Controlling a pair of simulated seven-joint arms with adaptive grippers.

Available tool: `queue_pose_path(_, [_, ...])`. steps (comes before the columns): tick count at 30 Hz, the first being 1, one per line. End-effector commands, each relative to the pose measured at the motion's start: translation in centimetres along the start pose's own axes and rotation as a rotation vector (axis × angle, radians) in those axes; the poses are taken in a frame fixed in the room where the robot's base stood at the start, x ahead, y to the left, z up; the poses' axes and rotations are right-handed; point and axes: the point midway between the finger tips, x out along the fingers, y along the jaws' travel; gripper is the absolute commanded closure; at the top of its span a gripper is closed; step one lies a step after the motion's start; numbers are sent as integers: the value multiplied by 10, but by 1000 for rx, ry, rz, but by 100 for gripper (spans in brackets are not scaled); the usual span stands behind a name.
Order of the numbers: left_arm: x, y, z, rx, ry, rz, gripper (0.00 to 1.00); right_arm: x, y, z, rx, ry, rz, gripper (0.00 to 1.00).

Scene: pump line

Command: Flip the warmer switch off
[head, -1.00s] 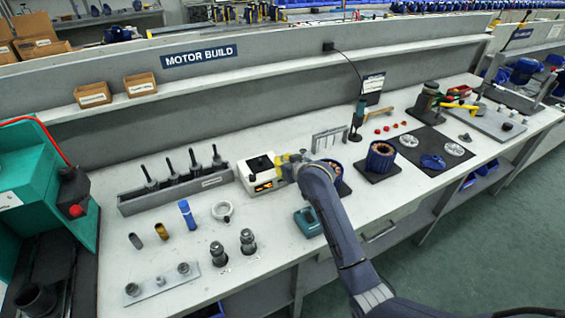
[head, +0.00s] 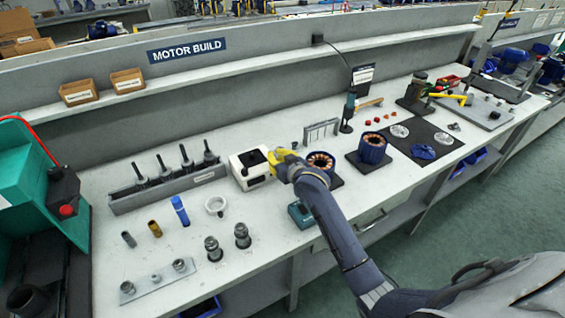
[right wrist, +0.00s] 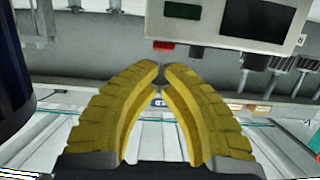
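The warmer is a white box (head: 246,180) with a dark opening on top, in the middle of the bench. It shows at the top of the right wrist view (right wrist: 225,40) with dark panels. A small red piece (right wrist: 163,45), which looks like the switch, sits at the box's edge. My right gripper (head: 275,157) is beside the warmer's right side. In the right wrist view its yellow fingertips (right wrist: 161,68) are together, with nothing seen between them, just below the red piece. I cannot tell whether they touch it. My left gripper is out of view.
A grey rack of dark tools (head: 125,200) stands left of the warmer. A teal device (head: 301,214) lies under the right arm. A blue-cased copper-wound stator (head: 372,150) stands to the right. The front left bench holds several small metal parts.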

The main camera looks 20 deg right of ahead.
Motion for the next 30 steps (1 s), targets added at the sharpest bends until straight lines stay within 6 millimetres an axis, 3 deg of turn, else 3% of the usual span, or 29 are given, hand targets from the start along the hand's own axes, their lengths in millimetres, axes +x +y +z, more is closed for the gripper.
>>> queue_pose_path(5, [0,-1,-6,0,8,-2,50,-9,-9,-31,-6,7,-12,100])
queue_pose_path(18, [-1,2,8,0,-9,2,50,-84,-8,-11,-6,1,-12,100])
queue_pose_path(30, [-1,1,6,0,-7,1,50,-106,-8,-7,-5,1,-12,100])
